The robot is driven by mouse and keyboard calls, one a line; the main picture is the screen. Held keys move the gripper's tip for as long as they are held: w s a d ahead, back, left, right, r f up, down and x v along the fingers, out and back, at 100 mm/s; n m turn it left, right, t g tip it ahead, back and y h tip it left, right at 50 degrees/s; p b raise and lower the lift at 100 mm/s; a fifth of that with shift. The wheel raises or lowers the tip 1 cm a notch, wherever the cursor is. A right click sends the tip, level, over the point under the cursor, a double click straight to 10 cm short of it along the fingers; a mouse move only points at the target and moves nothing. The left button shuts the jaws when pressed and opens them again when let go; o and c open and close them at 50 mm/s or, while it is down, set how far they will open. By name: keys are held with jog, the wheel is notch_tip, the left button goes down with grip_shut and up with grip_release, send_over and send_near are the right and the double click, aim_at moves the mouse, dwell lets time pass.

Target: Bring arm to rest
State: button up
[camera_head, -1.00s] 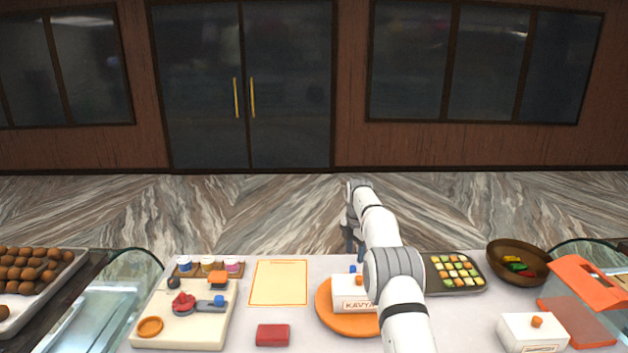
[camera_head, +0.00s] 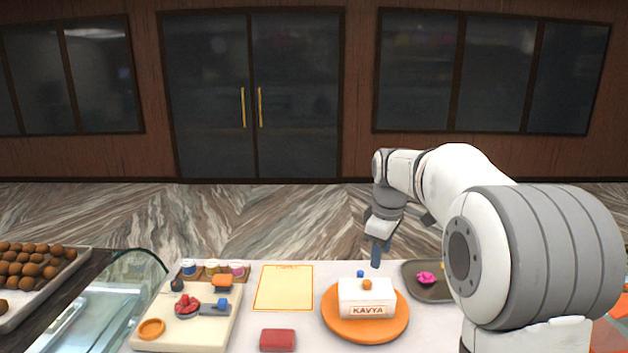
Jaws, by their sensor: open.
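My gripper (camera_head: 376,250) hangs pointing down above the back of the counter, behind and a little right of the white box. It is open and I see nothing in it; part of its jaws is hard to make out. My white and grey arm fills the right side of the view. The gripper appears apart from the box.
A dark tray (camera_head: 412,268) with a pink piece lies right of the box, partly hidden by my arm. A cream board (camera_head: 207,335) with small tools, a yellow sheet (camera_head: 284,288) and a red block (camera_head: 277,340) lie left. A tray of brown balls (camera_head: 65,268) stands far left.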

jog(key=s+f+m+b, duration=0.1)
jog(key=s+f+m, duration=0.2)
jog(key=s, duration=0.7)
jog(key=s+f+m+t+b, duration=0.1)
jog(key=s+f+m, duration=0.2)
jog(key=s, duration=0.7)
jog(key=s+f+m+b, duration=0.1)
jog(key=s+f+m, duration=0.2)
jog(key=s, duration=0.7)
jog(key=shift+m, duration=1.2)
